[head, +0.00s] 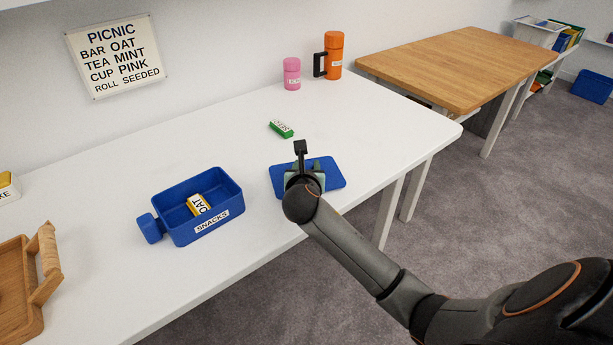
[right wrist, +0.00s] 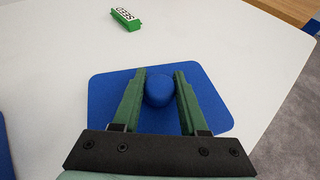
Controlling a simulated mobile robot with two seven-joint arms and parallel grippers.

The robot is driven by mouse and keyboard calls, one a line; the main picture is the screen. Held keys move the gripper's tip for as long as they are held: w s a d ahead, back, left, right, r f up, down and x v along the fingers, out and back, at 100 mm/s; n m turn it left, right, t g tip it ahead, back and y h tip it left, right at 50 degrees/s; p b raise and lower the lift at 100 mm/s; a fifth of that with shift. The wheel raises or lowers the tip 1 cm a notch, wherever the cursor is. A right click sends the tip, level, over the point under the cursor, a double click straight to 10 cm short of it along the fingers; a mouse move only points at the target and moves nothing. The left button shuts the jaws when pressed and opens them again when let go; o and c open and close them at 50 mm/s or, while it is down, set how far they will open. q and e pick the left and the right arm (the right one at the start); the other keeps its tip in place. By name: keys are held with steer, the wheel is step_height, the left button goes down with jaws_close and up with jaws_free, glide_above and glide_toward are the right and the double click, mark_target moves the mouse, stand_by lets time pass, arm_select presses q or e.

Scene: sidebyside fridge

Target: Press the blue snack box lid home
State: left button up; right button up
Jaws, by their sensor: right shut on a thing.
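The blue snack box (head: 176,220) stands on the white table with its top open. It has a "SNACKS" label on its front and a blue handle at its left side. A yellow and white "OAT" bar (head: 199,206) lies inside it. The flat blue lid (head: 333,175) is to the right of the box, apart from it, near the table's front edge; I cannot tell whether it touches the table. In the right wrist view the lid (right wrist: 110,95) has a round knob (right wrist: 159,88) between my fingers. My right gripper (head: 306,170) is shut on this knob. My left gripper is not in view.
A green "SEED" bar (head: 281,129) lies behind the lid. A pink cup (head: 291,73) and an orange flask (head: 333,55) stand at the back. A wooden tray (head: 20,300) is at the front left. The table between box and lid is clear. A picnic list (head: 118,55) hangs on the wall.

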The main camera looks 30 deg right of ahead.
mark_target(307, 163)
jaws_close()
steer(key=shift+r, duration=0.45)
step_height(307, 163, up, 2)
steer(key=shift+r+p, duration=0.25)
steer(key=shift+p, duration=0.55)
arm_select(q)
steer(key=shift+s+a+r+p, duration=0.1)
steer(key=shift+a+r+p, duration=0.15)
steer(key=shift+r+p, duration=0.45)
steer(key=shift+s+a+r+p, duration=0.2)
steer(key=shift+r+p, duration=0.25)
steer(key=shift+p, duration=0.35)
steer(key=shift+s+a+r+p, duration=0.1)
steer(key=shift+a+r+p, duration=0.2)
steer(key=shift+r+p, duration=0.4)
arm_select(e)
steer(key=d+r+v, duration=0.1)
steer(key=r+v, duration=0.2)
steer(key=v, duration=1.3)
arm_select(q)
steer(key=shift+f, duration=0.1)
arm_select(e)
steer(key=shift+w+r, duration=0.1)
